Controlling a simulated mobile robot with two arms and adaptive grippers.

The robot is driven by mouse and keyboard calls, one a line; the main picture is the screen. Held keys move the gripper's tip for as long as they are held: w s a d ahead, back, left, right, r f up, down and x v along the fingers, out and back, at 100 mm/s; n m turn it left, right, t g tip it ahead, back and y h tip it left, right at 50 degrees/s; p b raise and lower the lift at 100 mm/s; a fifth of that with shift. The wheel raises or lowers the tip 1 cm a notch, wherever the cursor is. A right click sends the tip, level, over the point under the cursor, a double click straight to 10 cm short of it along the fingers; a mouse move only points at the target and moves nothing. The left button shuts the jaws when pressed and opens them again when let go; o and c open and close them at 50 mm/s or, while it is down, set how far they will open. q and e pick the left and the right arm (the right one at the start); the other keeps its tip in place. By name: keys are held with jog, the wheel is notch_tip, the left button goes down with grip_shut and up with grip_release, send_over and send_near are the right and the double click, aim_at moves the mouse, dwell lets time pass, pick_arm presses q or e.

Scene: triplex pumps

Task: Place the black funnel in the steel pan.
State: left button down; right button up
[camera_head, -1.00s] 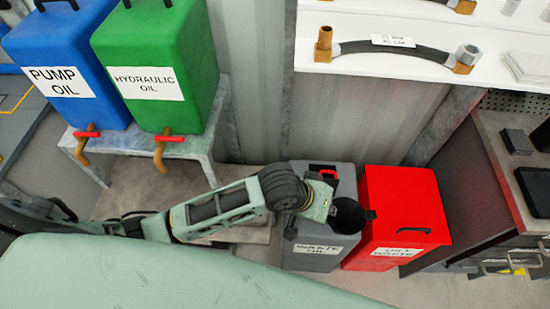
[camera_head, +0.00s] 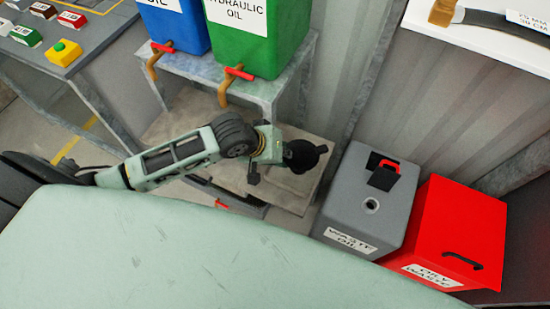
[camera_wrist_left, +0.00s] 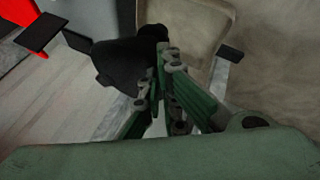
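The black funnel (camera_head: 302,156) is at the end of my left arm. My left gripper (camera_head: 284,161) has its fingers around the funnel and appears shut on it; part of the grip is hidden. The funnel hangs tilted beside the green fingers in the left wrist view (camera_wrist_left: 122,64). A shallow, brownish tray, apparently the steel pan (camera_head: 287,192), lies low below the gripper and under the oil stand. Its raised rim shows behind the fingers in the wrist view (camera_wrist_left: 226,14). The funnel appears above it, apart from it. My right gripper is not in view.
A metal stand (camera_head: 262,88) holds the blue pump-oil (camera_head: 180,28) and green hydraulic-oil (camera_head: 245,42) containers, with taps overhanging. A grey waste-oil can (camera_head: 350,205) and red oily-waste bin (camera_head: 455,225) stand at the right. A button panel (camera_head: 62,52) is at upper left.

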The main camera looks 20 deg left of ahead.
pick_arm(q)
jog(key=a+f, duration=0.3)
jog(key=f, duration=0.3)
jog(key=shift+w, duration=0.35)
jog(key=c, duration=2)
grip_release()
jog(key=shift+f, duration=0.15)
jog(key=p+v, duration=0.1)
jog(key=v, duration=1.1)
jog(key=shift+r, duration=0.2)
